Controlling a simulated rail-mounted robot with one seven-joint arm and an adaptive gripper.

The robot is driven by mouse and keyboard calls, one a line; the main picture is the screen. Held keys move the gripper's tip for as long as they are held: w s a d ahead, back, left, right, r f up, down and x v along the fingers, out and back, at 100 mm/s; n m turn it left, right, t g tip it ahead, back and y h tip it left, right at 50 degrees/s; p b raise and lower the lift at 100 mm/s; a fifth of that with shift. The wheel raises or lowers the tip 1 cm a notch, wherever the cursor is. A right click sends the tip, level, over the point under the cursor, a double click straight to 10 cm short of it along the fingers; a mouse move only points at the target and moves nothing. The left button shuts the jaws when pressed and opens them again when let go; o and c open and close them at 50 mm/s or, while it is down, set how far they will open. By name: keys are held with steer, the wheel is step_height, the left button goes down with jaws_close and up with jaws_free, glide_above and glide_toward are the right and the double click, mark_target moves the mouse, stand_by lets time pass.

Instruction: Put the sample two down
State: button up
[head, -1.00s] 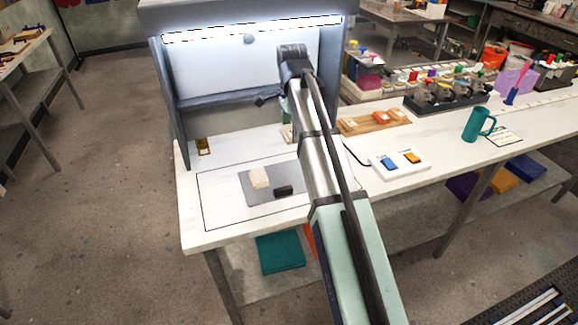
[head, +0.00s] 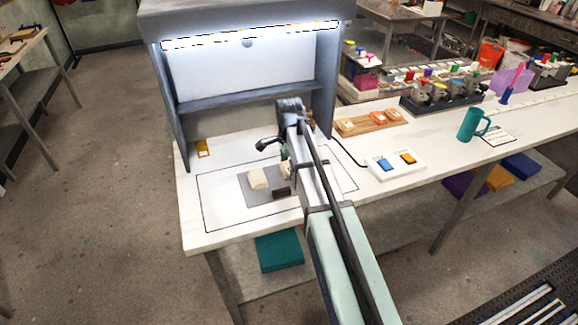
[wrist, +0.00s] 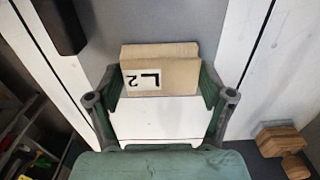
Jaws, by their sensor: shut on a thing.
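My gripper (head: 285,168) is over the right part of the grey mat (head: 262,201) on the white bench, partly hidden by my arm. In the wrist view, its two green fingers (wrist: 160,96) are shut on a tan block-like sample (wrist: 178,70) with a white label reading L and 2. A white surface (wrist: 160,118) shows between the fingers, and I cannot tell if it is part of the sample. A cream block (head: 258,178) and a dark block (head: 282,192) lie on the mat. I cannot tell whether the held sample touches the mat.
A grey hood (head: 178,100) with a lit strip stands over the bench. A white panel with blue and orange buttons (head: 396,165), a wooden rack (head: 358,126) and a teal mug (head: 470,125) stand to the right. The bench left of the mat (head: 215,205) is clear.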

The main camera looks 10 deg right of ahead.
mark_target(289, 168)
steer(key=shift+f, duration=0.15)
steer(key=shift+f, duration=0.2)
steer(key=o, duration=0.7)
steer(key=shift+r, duration=0.2)
step_height(289, 168, up, 12)
steer(key=shift+b, duration=1.2)
